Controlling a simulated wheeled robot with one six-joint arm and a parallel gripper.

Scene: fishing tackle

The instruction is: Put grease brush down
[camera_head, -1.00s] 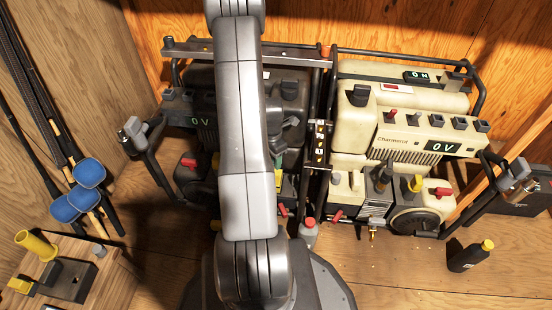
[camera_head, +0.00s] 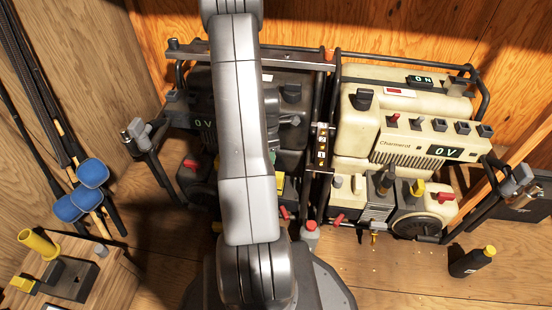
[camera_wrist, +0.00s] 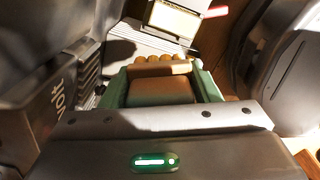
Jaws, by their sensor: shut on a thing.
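My gripper (camera_wrist: 160,82) shows in the wrist view as two green fingers, shut on a brown block-like thing with a rounded, bumpy far edge. This is the grease brush (camera_wrist: 160,92), as far as I can tell; its far end is not clear. A dark machine body with printed lettering (camera_wrist: 58,105) stands close to the left of the gripper. In the head view my arm covers most of the gripper and the brush. I cannot tell whether the brush touches anything below it.
A dark generator (camera_head: 202,82) stands behind my arm, and a cream generator (camera_head: 400,145) is to its right. A black bottle with a yellow cap (camera_head: 471,262) stands on the floor at right. A wooden stand (camera_head: 112,278) is at lower left, beside blue-ended rods (camera_head: 93,174).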

